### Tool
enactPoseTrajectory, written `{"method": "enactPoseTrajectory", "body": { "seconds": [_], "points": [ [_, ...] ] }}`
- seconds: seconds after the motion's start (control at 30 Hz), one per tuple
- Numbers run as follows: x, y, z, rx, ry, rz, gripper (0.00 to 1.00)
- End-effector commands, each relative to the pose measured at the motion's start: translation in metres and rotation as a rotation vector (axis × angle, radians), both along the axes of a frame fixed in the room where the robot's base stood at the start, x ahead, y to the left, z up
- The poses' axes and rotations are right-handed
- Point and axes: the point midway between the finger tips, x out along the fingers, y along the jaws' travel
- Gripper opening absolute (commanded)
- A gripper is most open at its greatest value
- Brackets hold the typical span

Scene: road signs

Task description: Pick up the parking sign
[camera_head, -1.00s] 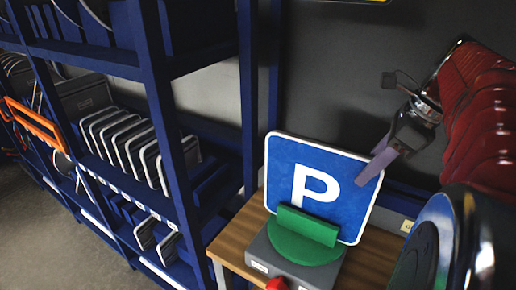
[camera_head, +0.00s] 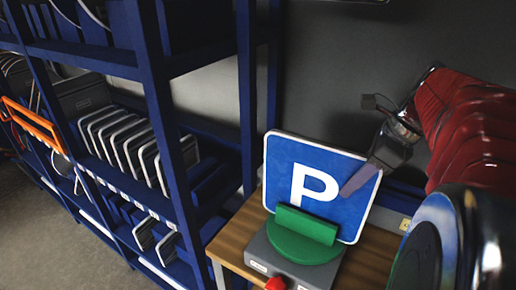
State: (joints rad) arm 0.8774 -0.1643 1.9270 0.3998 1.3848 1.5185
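The parking sign (camera_head: 292,172) is a blue square plate with a white border and a white P. It stands upright in a green holder (camera_head: 305,226) on a grey base on the wooden table. My gripper (camera_head: 354,182) comes in from the upper right. One dark finger lies across the front of the sign at its upper right edge, right of the P. The other finger cannot be made out; the sign or the near finger may hide it. I cannot tell whether the finger touches the sign.
The wooden table (camera_head: 228,244) carries the base, with a red button (camera_head: 275,284) at its front. A blue shelf rack (camera_head: 165,110) with several stored plates stands close on the left. A dark wall is behind the sign.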

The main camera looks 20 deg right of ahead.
Motion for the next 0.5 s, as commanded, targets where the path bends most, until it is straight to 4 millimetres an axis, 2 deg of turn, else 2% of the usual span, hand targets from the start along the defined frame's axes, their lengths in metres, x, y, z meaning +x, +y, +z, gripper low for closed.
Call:
{"method": "enactPoseTrajectory", "body": {
  "seconds": [0.17, 0.5],
  "points": [
    [0.0000, 0.0000, 0.0002, 0.000, 0.000, 0.000, 0.34],
    [-0.0001, 0.0000, 0.0002, 0.000, 0.000, 0.000, 0.10]
  ]
}}
